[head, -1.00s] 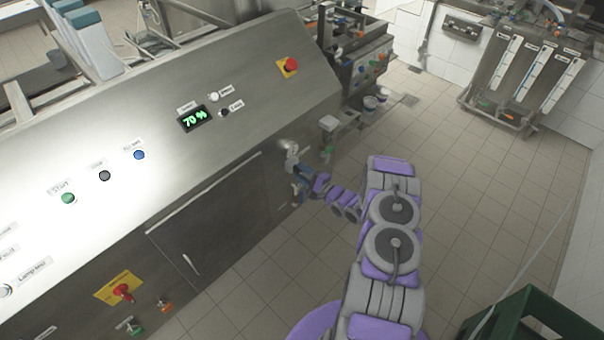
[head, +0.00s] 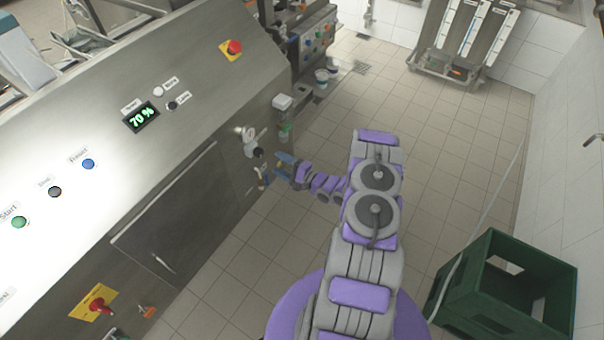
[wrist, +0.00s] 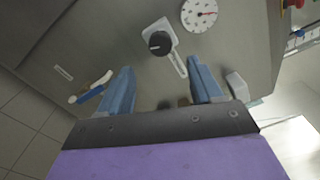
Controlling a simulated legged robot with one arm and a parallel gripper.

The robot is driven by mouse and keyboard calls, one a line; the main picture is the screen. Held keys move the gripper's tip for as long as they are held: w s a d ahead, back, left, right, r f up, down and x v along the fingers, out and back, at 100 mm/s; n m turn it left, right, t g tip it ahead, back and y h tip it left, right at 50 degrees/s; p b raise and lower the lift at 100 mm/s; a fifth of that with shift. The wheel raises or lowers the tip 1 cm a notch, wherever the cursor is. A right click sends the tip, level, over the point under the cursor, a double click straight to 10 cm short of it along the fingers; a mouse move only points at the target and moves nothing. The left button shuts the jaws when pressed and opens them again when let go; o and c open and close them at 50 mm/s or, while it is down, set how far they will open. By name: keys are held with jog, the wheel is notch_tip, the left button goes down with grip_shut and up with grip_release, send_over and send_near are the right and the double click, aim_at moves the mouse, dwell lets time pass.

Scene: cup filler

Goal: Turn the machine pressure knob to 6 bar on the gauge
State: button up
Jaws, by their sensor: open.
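The black pressure knob (wrist: 160,43) sits on a light plate on the machine's steel side in the wrist view.
A lever with a blue end (wrist: 88,90) is left of my gripper in the wrist view. A green crate (head: 510,285) stands at lower right. Tiled floor is free behind my arm.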

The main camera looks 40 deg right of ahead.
jog(key=v, duration=0.9)
jog(key=shift+s+p, duration=0.15)
jog(key=shift+p, duration=0.2)
jog(key=shift+d, duration=0.15)
jog(key=w+d+r+n+g+h, duration=0.5)
jog(key=w+r+n+g, duration=0.1)
jog(key=w+r+n, duration=0.15)
jog(key=s+a+r+n+g+h, duration=0.1)
jog(key=s+a+r+g+h, duration=0.15)
jog(key=r, duration=0.45)
jog(key=s+a+r+n+g+h, duration=0.1)
jog(key=r+n+g+h, duration=0.15)
jog(key=r, duration=0.45)
jog(key=s+a+r+n+g+y, duration=0.1)
jog(key=s+a+r, duration=0.3)
jog(key=s+a, duration=0.5)
jog(key=s+a+r+n+g+y, duration=0.1)
jog(key=s+a+r+n+g, duration=0.2)
jog(key=s+a, duration=0.6)
jog(key=s+a+r+n+g+y, duration=0.1)
jog(key=s+a+r+n+g, duration=0.2)
jog(key=s, duration=1.4)
jog(key=a+r+b, duration=0.1)
jog(key=a+r, duration=0.2)
jog(key=a, duration=0.3)
jog(key=shift+s+a+r+g+y, duration=0.15)
jog(key=shift+a+r+g+y, duration=0.05)
jog(key=shift+a+g+y, duration=0.2)
